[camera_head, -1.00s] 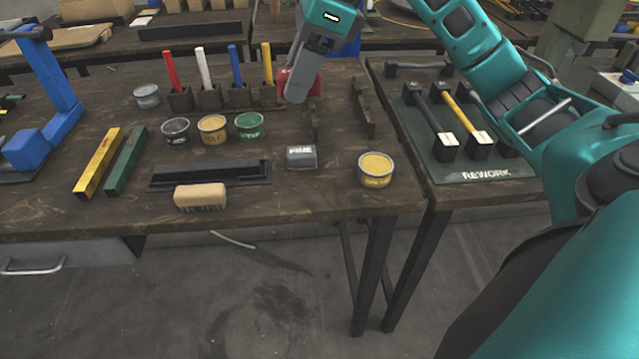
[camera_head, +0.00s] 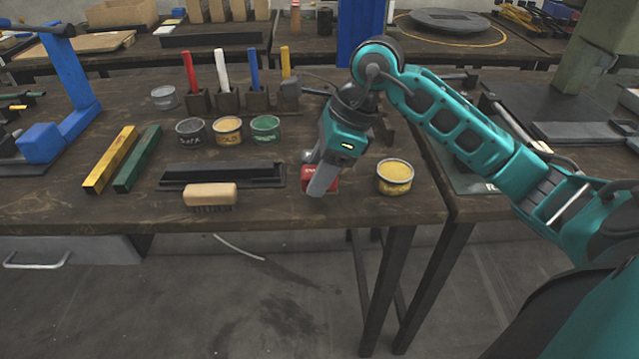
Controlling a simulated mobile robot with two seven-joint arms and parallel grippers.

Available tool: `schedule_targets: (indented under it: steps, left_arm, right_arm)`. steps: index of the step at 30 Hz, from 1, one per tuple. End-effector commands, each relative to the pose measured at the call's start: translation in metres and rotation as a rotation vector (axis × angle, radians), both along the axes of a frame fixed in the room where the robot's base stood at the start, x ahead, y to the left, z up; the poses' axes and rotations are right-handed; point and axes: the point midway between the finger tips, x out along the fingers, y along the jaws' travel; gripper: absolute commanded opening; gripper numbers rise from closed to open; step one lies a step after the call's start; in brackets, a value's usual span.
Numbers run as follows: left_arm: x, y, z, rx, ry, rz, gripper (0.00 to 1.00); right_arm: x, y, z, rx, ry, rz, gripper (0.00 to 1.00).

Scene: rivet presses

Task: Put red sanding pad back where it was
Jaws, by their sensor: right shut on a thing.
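The red sanding pad (camera_head: 332,183) is in the jaws of my right gripper (camera_head: 319,188). It is low over the front right part of the bench, and the gripper covers much of it. I cannot tell whether it touches the bench top. The grey pad marked FINE, seen earlier at about this spot, is hidden behind or under the gripper and red pad. My left gripper is not in view.
A yellow tin (camera_head: 395,177) stands just right of the gripper. A black tray (camera_head: 222,181) and a wooden brush (camera_head: 210,195) lie to its left. Several tins and colored-handled tools stand farther back. The bench's front edge is close.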

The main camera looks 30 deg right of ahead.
Motion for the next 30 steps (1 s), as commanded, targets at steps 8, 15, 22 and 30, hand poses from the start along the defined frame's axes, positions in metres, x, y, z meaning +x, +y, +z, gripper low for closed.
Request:
schedule_targets:
  steps: [8,15,22,30]
  left_arm:
    - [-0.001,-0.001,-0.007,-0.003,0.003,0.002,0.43]
    - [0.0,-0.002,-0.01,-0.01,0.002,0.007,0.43]
    - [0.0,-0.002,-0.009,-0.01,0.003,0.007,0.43]
    - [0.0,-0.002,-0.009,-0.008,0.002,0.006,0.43]
  right_arm:
    - [0.0,0.0,-0.026,0.001,-0.001,-0.001,0.2]
    - [0.0,0.0,-0.03,0.0,0.0,0.0,0.2]
    - [0.0,0.0,-0.029,0.001,0.001,-0.001,0.63]
    - [0.0,0.0,-0.029,0.001,0.001,-0.001,0.7]
